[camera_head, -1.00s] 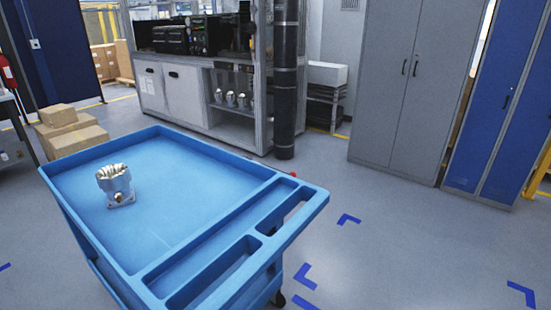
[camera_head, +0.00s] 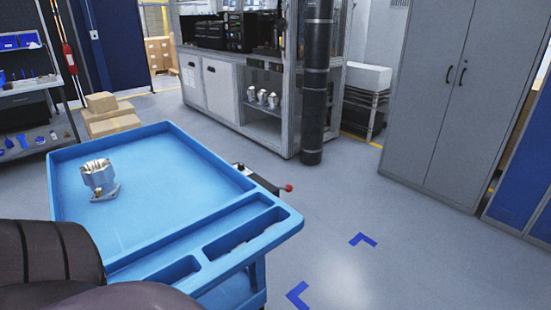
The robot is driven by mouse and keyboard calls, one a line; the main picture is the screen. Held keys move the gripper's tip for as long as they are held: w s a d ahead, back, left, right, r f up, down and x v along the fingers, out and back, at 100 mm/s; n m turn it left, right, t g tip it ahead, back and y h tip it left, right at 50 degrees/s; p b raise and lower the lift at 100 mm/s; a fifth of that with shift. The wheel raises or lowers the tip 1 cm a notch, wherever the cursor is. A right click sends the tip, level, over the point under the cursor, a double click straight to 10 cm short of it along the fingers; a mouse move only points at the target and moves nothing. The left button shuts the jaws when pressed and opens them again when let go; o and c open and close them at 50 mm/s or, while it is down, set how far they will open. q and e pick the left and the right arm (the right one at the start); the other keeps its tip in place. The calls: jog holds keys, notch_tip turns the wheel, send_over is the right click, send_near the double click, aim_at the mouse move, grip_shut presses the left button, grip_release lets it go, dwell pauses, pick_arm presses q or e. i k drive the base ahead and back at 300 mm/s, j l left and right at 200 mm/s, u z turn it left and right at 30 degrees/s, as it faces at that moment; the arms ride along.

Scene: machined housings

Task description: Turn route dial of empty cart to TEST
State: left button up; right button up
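A blue cart (camera_head: 135,229) stands at the left front of the head view. One metal housing (camera_head: 99,179) stands upright on its tray, so this cart is not empty. A small dark box with a red knob (camera_head: 287,188) sticks out from the cart's far right side. I cannot make out any route markings or the word TEST. Dark rounded links of my own arm cover the cart's near left corner. Neither gripper is in view.
Cardboard boxes (camera_head: 107,115) stand behind the cart. A workbench cabinet (camera_head: 222,88) with several metal housings on its shelf and a dark column (camera_head: 316,85) stand at the back. A grey locker (camera_head: 437,90) is at right. The floor with blue corner marks (camera_head: 363,240) is clear.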

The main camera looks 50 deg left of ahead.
aim_at(241, 167)
jog(key=i+l+u, duration=0.1)
jog(key=i+u, duration=0.15)
jog(key=i, duration=0.35)
jog(key=i+l+u, duration=0.25)
jog(key=i, duration=0.35)
jog(key=i+u, duration=0.2)
jog(key=u, duration=0.15)
jog(key=i+l+u, duration=0.15)
jog(key=u, duration=0.25)
jog(key=i+l+u, duration=0.15)
jog(key=u, duration=0.2)
jog(key=i+l+u, duration=0.15)
jog(key=u, duration=0.25)
jog(key=i+l+u, duration=0.15)
jog(key=u, duration=0.2)
jog(key=i+l+u, duration=0.1)
jog(key=l+u, duration=0.15)
jog(key=u, duration=0.15)
jog(key=i+l+u, duration=0.15)
jog(key=u, duration=0.3)
jog(key=i+l+u, duration=0.1)
jog(key=l+u, duration=0.35)
